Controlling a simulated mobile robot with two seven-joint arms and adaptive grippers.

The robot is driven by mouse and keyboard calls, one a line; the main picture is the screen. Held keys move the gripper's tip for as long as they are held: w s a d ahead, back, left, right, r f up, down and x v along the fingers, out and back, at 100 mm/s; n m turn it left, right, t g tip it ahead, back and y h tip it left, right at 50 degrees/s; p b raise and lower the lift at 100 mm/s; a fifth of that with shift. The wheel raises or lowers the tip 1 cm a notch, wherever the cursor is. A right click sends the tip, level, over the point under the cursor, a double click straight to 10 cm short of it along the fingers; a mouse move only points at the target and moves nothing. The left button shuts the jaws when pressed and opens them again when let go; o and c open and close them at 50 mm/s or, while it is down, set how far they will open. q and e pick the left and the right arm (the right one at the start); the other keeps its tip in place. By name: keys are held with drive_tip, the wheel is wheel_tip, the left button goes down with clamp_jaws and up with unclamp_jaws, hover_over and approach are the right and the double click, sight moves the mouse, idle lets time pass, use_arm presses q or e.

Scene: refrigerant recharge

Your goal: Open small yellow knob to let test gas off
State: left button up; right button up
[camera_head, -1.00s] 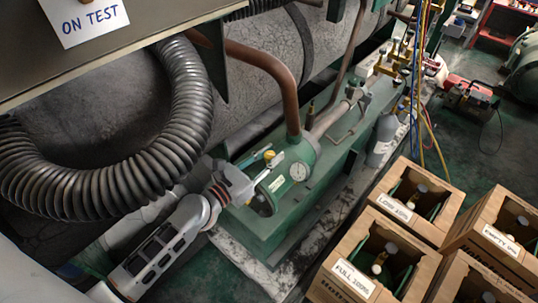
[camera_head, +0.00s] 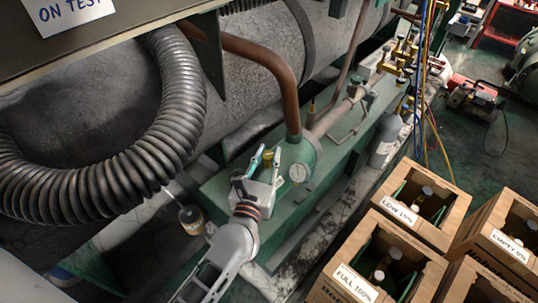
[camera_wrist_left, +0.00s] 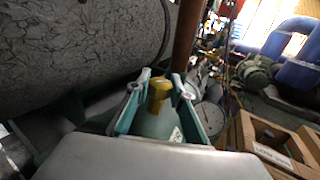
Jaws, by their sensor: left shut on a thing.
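The small yellow knob (camera_head: 268,156) sits on top of the green valve body by the round gauge (camera_head: 298,172). In the left wrist view the yellow knob (camera_wrist_left: 159,91) stands upright on a green body (camera_wrist_left: 157,124), between the two fingers. My left gripper (camera_head: 266,160) comes up from below with one finger on each side of the knob and is shut on it. The left gripper (camera_wrist_left: 160,88) fills the lower part of the wrist view. The exact contact of the fingertips is too small to make out. My right gripper is not in view.
A ribbed hose (camera_head: 190,95) and a copper pipe (camera_head: 262,62) are close by on the left and above. A grey bottle (camera_head: 384,140) and labelled cardboard boxes (camera_head: 430,222) stand to the right.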

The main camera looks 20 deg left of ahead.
use_arm(q)
drive_tip(key=o, duration=1.1)
drive_tip(key=shift+o, duration=0.2)
drive_tip(key=s+d, duration=0.1)
drive_tip(key=s, duration=1.1)
drive_tip(key=shift+d, duration=0.15)
